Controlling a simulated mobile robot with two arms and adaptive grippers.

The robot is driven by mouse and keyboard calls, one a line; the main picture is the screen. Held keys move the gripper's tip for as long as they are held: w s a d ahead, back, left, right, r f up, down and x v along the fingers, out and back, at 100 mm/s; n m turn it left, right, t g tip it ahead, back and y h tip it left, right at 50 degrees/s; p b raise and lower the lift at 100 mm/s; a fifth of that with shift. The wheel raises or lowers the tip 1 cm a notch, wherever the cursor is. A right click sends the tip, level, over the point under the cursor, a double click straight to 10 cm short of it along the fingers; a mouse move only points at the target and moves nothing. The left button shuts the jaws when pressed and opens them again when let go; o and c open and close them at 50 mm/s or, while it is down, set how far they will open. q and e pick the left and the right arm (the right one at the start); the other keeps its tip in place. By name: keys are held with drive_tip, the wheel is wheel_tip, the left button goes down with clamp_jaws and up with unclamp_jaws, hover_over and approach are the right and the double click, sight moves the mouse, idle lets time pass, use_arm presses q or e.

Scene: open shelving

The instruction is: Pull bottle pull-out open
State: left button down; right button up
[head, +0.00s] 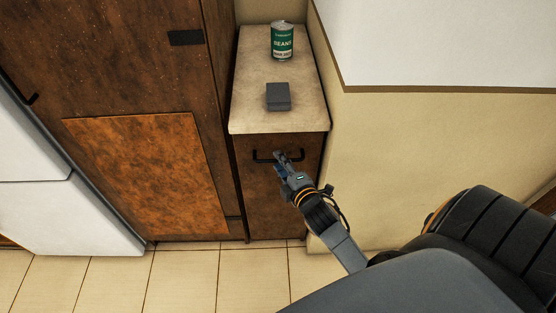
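The bottle pull-out (268,203) is a narrow dark brown front under a pale counter top, and it looks flush with the cabinet. Its black bar handle (263,157) runs across near the top. My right gripper (281,157) is at the right half of the handle, overlapping it in the picture. I cannot tell whether the fingers are open or shut around the bar. My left gripper is not in view.
A green beans can (282,41) and a dark grey box (278,97) stand on the counter top (247,115). A tall rusty-brown cabinet (140,165) is on the left and a cream wall (385,150) on the right. The tiled floor (185,280) in front is clear.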

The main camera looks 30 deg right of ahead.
drive_tip(key=shift+x, duration=1)
clamp_jaws()
